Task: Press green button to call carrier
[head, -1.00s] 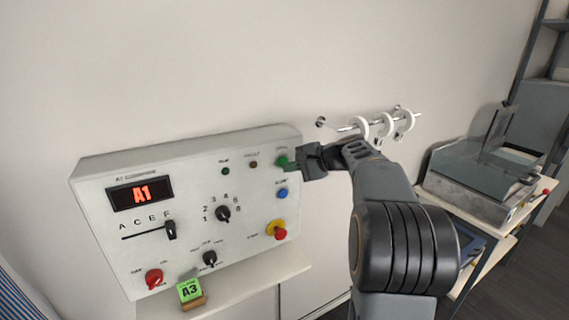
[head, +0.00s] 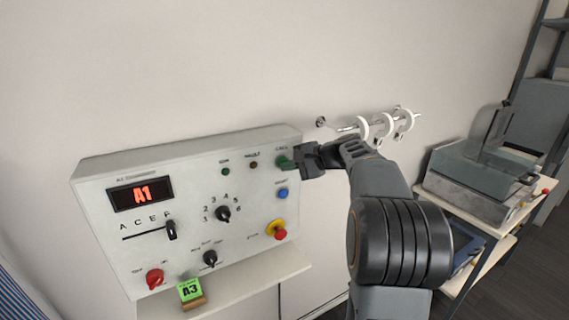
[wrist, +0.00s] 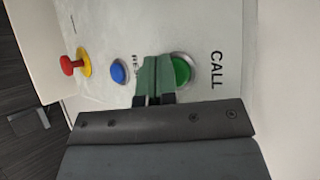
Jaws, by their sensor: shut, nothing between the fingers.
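The green button (wrist: 182,70) labelled CALL shows in the wrist view on the white control panel (wrist: 215,25). In the head view the green button (head: 282,161) is at the panel's upper right, partly covered by my fingertips. My gripper (wrist: 153,75) is shut and empty; its green-tipped fingers overlap the left edge of the button in the wrist view. In the head view my gripper (head: 290,163) reaches the button from the right. I cannot tell whether the fingertips touch it. The panel's display (head: 141,194) reads A1.
A blue button (head: 282,194) and a red-and-yellow stop button (head: 278,230) sit below the green one. A selector knob (head: 223,213), slider (head: 171,230) and red knob (head: 155,279) share the panel. A green A3 card (head: 190,290) stands on the shelf. White rings (head: 384,124) hang on a wall rail.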

